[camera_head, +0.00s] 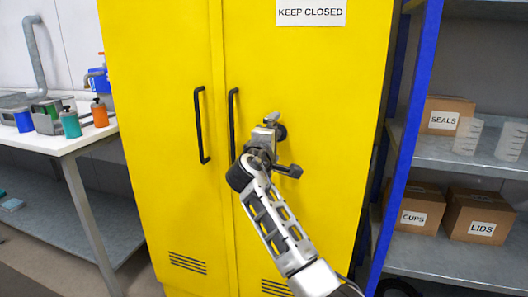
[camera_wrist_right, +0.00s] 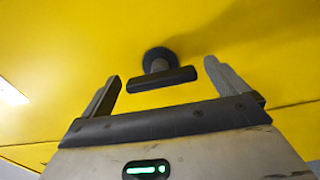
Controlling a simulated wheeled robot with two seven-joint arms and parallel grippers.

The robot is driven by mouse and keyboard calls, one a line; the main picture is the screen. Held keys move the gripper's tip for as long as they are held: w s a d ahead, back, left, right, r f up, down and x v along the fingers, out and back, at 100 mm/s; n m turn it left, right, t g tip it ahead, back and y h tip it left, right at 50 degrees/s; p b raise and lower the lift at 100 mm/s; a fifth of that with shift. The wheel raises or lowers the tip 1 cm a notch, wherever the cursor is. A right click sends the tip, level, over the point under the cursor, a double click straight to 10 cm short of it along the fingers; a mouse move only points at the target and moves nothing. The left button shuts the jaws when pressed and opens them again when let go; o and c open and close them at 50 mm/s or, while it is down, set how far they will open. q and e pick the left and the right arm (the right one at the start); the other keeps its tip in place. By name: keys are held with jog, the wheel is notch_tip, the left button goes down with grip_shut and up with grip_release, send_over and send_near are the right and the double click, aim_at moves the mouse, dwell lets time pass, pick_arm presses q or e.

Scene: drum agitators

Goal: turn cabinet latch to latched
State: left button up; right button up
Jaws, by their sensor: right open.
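The cabinet latch (camera_wrist_right: 162,78) is a dark bar on a round dark base against the yellow cabinet door (camera_head: 310,80). In the right wrist view the bar lies lengthwise across the gap between my right gripper's fingers (camera_wrist_right: 165,88), slightly tilted, with a small gap visible at each end. My right gripper (camera_head: 272,122) is open and close to the door in the head view. It hides much of the latch there; a dark round part (camera_head: 281,132) shows beside it. My left gripper is not in view.
Two black vertical door handles (camera_head: 200,125) are left of the latch. A white table (camera_head: 75,140) with bottles stands at left. A blue-framed shelf (camera_head: 440,160) with labelled boxes stands at right. A "KEEP CLOSED" sign (camera_head: 311,12) is above.

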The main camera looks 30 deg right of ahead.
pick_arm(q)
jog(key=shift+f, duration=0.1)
pick_arm(e)
jog(key=v, duration=1.4)
jog(key=shift+s+a, duration=0.25)
jog(key=shift+s, duration=0.1)
jog(key=s+a+f+y+p, duration=0.1)
jog(key=s+a+f+y, duration=0.15)
jog(key=f, duration=0.45)
jog(key=s+a+f+t+y+p, duration=0.1)
jog(key=a+f+y, duration=0.1)
jog(key=f+y, duration=0.3)
jog(key=s+a+f+y+p, duration=0.1)
jog(key=s+a+f+y, duration=0.15)
jog(key=f, duration=0.55)
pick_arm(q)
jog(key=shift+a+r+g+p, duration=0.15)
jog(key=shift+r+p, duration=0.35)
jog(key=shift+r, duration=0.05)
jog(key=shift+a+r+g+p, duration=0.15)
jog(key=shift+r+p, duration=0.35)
pick_arm(e)
jog(key=s+a+f+m+g+y, duration=0.1)
jog(key=s+a+f+m+y, duration=0.2)
jog(key=s, duration=0.5)
jog(key=s+a+f+m+g+y, duration=0.1)
jog(key=s+a+f+y, duration=0.3)
jog(key=s, duration=0.5)
jog(key=shift+s+m, duration=0.2)
jog(key=shift+m, duration=0.7)
